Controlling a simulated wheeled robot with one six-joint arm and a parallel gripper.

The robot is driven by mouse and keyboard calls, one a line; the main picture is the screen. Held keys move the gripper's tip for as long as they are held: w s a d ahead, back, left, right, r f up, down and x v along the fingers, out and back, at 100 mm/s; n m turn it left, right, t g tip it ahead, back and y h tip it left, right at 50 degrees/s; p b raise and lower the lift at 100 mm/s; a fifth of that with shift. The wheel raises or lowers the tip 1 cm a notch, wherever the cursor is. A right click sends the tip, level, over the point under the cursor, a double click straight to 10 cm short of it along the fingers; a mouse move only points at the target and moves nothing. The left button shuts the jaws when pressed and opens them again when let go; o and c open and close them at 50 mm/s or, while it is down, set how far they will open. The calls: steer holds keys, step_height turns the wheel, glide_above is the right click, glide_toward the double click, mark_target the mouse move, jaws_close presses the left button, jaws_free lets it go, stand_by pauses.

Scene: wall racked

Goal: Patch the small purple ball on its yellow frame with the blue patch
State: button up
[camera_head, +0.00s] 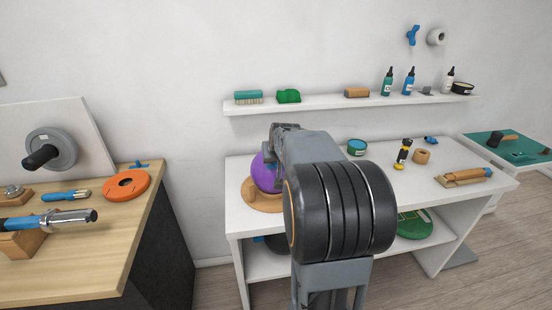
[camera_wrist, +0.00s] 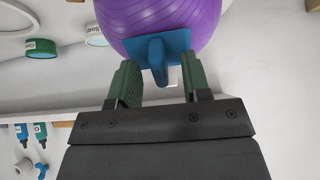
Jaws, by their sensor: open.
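The purple ball (camera_head: 266,172) sits on a round tan-yellow base (camera_head: 262,200) at the left end of the white table, partly hidden by my arm. In the wrist view the ball (camera_wrist: 150,12) fills the top middle. The blue patch (camera_wrist: 178,42) lies against the ball's near side, with its blue grip tab pointing toward my gripper. My gripper (camera_wrist: 158,72) is open, with one green finger on each side of the tab and visible gaps to it. Whether the whole patch touches the ball is hard to tell.
A wall shelf (camera_head: 350,103) with brushes and bottles runs above the table. A tin (camera_head: 356,147), a black-yellow tool (camera_head: 403,152) and a wooden block tool (camera_head: 464,177) stand to the right. A wooden bench (camera_head: 100,230) is at left. The lower shelf holds a green disc (camera_head: 414,225).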

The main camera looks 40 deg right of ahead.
steer(key=v, duration=1.3)
steer(key=shift+s+r+b, duration=0.25)
steer(key=shift+r+b, duration=0.1)
steer(key=shift+b, duration=0.05)
steer(key=s+a+f+n+g+y, duration=0.1)
steer(key=s+a+f, duration=0.2)
steer(key=a+f, duration=0.2)
steer(key=s+a+f+n+g+y, duration=0.1)
steer(key=s+a+f, duration=0.3)
steer(key=a, duration=0.4)
steer(key=s+a+f+n+g+y+p, duration=0.1)
steer(key=s+a+f+n, duration=0.2)
steer(key=a+f, duration=0.3)
steer(key=shift+s+a+g+y, duration=0.3)
steer(key=shift+s+a, duration=0.2)
steer(key=shift+a, duration=0.25)
steer(key=shift+d+f, duration=0.1)
steer(key=shift+d, duration=0.1)
